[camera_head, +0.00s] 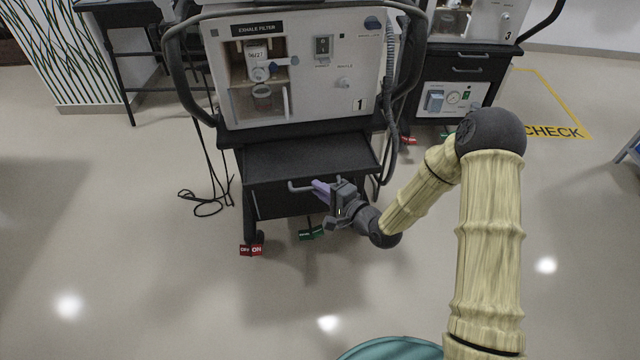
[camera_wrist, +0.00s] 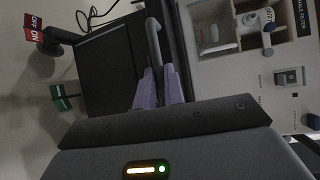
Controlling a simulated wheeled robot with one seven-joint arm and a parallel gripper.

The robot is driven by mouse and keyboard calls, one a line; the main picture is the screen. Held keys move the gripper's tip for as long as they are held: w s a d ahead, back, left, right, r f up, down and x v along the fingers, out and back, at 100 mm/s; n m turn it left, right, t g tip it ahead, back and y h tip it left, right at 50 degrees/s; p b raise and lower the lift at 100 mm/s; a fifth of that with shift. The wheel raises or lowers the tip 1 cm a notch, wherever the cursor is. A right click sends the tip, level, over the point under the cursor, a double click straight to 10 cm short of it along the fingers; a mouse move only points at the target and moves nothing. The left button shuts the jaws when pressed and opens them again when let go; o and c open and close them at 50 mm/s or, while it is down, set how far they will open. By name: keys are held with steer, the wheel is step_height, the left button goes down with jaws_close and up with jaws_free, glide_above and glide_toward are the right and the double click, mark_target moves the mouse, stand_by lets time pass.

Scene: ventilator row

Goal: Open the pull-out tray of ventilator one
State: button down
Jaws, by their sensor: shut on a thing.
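Ventilator one (camera_head: 300,70) is a white unit marked 1 on a black cart, and its front also shows at the right of the wrist view (camera_wrist: 225,45). Below it a flat black tray surface (camera_head: 300,158) stands forward of the white panel. I cannot tell how far the tray is out. A grey bar handle (camera_head: 300,187) is on its front face and runs upward in the wrist view (camera_wrist: 153,40). My gripper (camera_head: 318,188) has purple fingers shut on the handle, one on each side in the wrist view (camera_wrist: 159,85). The fingers hide part of the handle.
Red ON/OFF tags (camera_head: 251,250) and a green tag (camera_head: 311,233) sit low at the cart's feet. A hose (camera_head: 390,90) hangs on the right side and cables (camera_head: 207,200) lie at left. Ventilator three (camera_head: 465,75) stands right. The floor in front is clear.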

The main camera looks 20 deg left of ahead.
steer(key=c, duration=1.5)
jaws_free()
steer(key=p+v, duration=0.3)
steer(key=v, duration=1.4)
steer(key=shift+d+p, duration=0.2)
steer(key=shift+p, duration=0.2)
